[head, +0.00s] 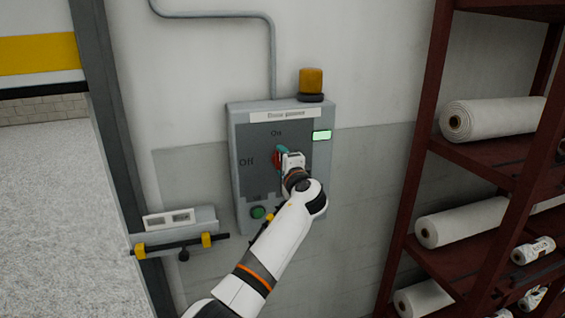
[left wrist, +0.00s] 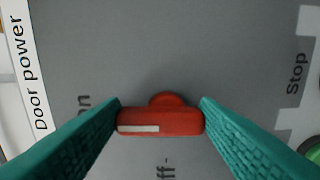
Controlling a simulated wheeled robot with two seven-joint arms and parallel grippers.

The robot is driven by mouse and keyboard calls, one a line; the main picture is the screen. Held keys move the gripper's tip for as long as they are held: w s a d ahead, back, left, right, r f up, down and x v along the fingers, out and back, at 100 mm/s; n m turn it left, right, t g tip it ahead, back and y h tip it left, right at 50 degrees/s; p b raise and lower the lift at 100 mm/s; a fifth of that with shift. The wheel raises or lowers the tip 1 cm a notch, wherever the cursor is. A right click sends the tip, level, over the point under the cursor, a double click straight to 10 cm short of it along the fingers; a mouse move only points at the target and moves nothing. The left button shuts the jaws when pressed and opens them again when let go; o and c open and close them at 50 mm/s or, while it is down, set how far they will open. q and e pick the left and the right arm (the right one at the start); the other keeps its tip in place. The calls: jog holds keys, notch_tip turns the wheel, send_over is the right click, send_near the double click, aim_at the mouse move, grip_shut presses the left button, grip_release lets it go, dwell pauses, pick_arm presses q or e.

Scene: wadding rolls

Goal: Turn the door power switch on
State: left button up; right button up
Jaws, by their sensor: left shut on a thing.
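The door power panel (head: 240,180) is a grey box on the wall, labelled On at the top and Off at the left. Its red switch handle (head: 276,159) is mostly covered by my left gripper (head: 283,153) in the head view. In the left wrist view the red handle (left wrist: 165,122) lies between the two teal fingertips, which touch its ends. The handle's white mark is at its left end, on the side of the On label (left wrist: 83,103); the Off label (left wrist: 163,168) is below the handle. My right gripper is out of view.
A lit pale green indicator (head: 321,135) is on the panel's right. An amber beacon (head: 311,82) stands on top, and a green button (head: 257,212) is lower left. A dark red rack (head: 415,185) with white rolls stands at the right. A bracket with a black bar (head: 180,244) is at lower left.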

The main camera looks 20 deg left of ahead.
pick_arm(q)
jog(key=o, duration=1)
jog(key=shift+a, duration=0.1)
jog(key=b+v, duration=0.3)
jog(key=v, duration=0.9)
